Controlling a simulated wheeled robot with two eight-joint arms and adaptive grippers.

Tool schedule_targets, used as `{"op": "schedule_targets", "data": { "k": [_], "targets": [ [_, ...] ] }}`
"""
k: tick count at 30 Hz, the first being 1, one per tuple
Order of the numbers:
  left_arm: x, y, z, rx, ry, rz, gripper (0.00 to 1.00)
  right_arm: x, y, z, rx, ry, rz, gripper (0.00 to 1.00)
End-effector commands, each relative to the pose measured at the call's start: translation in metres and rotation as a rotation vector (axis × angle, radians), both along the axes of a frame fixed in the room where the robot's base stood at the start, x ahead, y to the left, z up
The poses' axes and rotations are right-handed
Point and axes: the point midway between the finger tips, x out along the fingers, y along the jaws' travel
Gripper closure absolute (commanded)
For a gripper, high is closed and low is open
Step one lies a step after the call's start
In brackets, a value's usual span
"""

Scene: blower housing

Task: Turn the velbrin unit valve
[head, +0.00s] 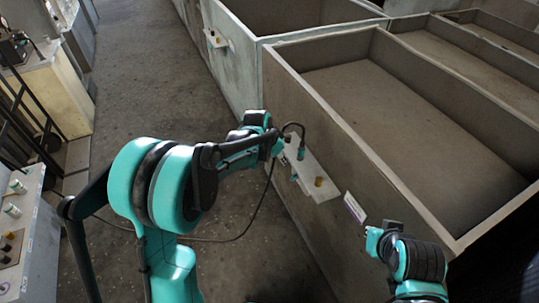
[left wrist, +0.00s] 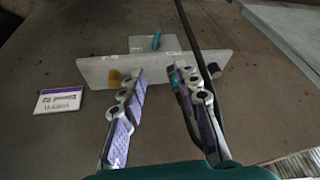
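A pale plate (head: 305,165) is fixed to the side wall of a large open bin. In the left wrist view the plate (left wrist: 165,62) carries a yellow-brown knob (left wrist: 115,77), a dark teal knob (left wrist: 213,70) and, on a raised tab behind, a teal handle (left wrist: 156,40). The yellow knob (head: 319,182) also shows in the head view. My left gripper (left wrist: 157,72) is open and empty, its fingertips in front of the plate's middle, with the teal handle beyond the gap. No right fingers can be made out on my right arm at lower right.
A white and purple label (left wrist: 60,100) sits beside the plate; its text is too blurred to read. The open bin (head: 400,150) stands right of the plate, and a dark cable hangs near it. A panel with knobs (head: 20,230) stands at far left.

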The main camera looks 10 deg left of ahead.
Motion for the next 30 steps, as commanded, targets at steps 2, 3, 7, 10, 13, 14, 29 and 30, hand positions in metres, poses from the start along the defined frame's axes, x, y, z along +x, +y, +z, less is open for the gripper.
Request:
{"op": "schedule_targets", "data": {
  "k": [2, 3, 7, 10, 13, 14, 29, 30],
  "targets": [
    [-0.011, 0.004, 0.014, -0.003, -0.005, 0.027, 0.68, 0.000, 0.000, 0.001, 0.000, 0.000, 0.000, 1.00],
    [-0.016, 0.006, 0.021, -0.005, -0.007, 0.042, 0.68, 0.000, 0.000, 0.002, 0.000, 0.000, 0.000, 1.00],
    [-0.033, 0.011, 0.039, -0.010, -0.015, 0.088, 0.68, 0.000, 0.000, 0.003, 0.000, 0.000, 0.000, 1.00],
    [-0.045, 0.015, 0.050, -0.014, -0.020, 0.120, 0.68, 0.000, 0.000, 0.004, 0.000, 0.000, 0.000, 1.00],
    [-0.053, 0.018, 0.058, -0.018, -0.025, 0.143, 0.68, 0.000, 0.000, 0.004, 0.000, 0.000, 0.000, 1.00],
    [-0.055, 0.019, 0.060, -0.019, -0.026, 0.149, 0.68, 0.000, 0.000, 0.004, 0.000, 0.000, 0.000, 1.00],
    [-0.063, 0.021, 0.066, -0.023, -0.029, 0.169, 0.68, 0.000, 0.000, 0.004, 0.000, 0.000, 0.000, 1.00],
    [-0.064, 0.022, 0.067, -0.022, -0.030, 0.172, 0.68, 0.000, 0.000, 0.004, 0.000, 0.000, 0.000, 1.00]
  ]
}}
